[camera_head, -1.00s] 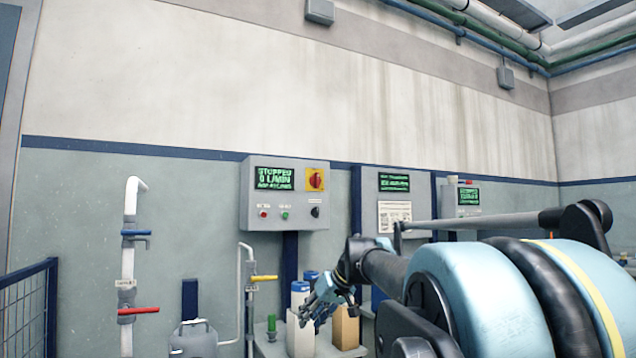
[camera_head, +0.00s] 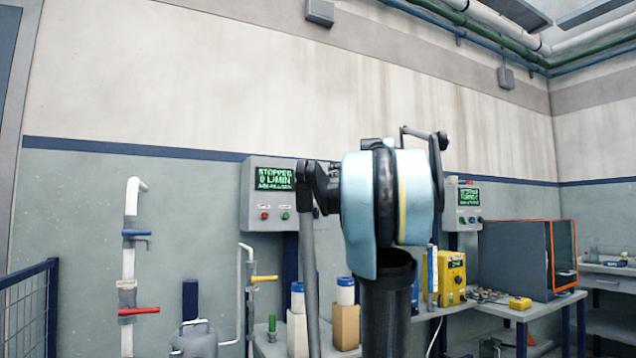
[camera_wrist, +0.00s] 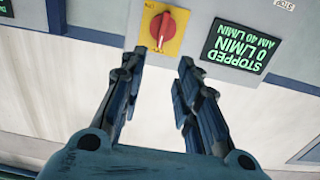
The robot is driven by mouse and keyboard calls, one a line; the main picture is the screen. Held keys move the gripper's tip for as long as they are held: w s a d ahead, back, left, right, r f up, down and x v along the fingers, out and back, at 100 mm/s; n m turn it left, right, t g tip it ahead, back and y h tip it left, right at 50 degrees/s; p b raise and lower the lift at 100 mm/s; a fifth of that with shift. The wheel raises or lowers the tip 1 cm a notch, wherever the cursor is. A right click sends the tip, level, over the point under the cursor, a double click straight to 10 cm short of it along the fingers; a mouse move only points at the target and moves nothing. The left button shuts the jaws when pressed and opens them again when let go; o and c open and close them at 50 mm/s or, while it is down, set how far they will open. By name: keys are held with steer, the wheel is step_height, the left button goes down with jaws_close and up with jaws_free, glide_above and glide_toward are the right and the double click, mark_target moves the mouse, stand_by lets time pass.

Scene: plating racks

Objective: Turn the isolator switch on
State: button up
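The isolator switch (camera_wrist: 163,28) is a red rotary knob on a yellow square plate, on the grey control panel (camera_wrist: 230,12). It shows upside down in the wrist view, and its handle looks slightly tilted. My gripper (camera_wrist: 161,60) is open and empty, its two fingers pointing toward the switch, with a gap visible between them and the knob. In the head view the panel (camera_head: 250,212) shows a screen (camera_head: 274,174) reading STOPPED, 0 L/MIN. My arm hides the switch and my gripper there.
A red button (camera_head: 264,216) and a green button (camera_head: 285,215) sit under the screen. A second panel (camera_head: 462,205) is to the right. Bottles (camera_head: 346,312) stand on the bench below. White piping (camera_head: 130,260) with valve handles is at the left.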

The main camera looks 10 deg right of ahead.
mark_target(318, 177)
steer(key=x, duration=1.5)
steer(key=shift+w+a+f, duration=0.1)
steer(key=shift+w+a, duration=0.15)
steer(key=shift+w, duration=0.1)
jaws_close()
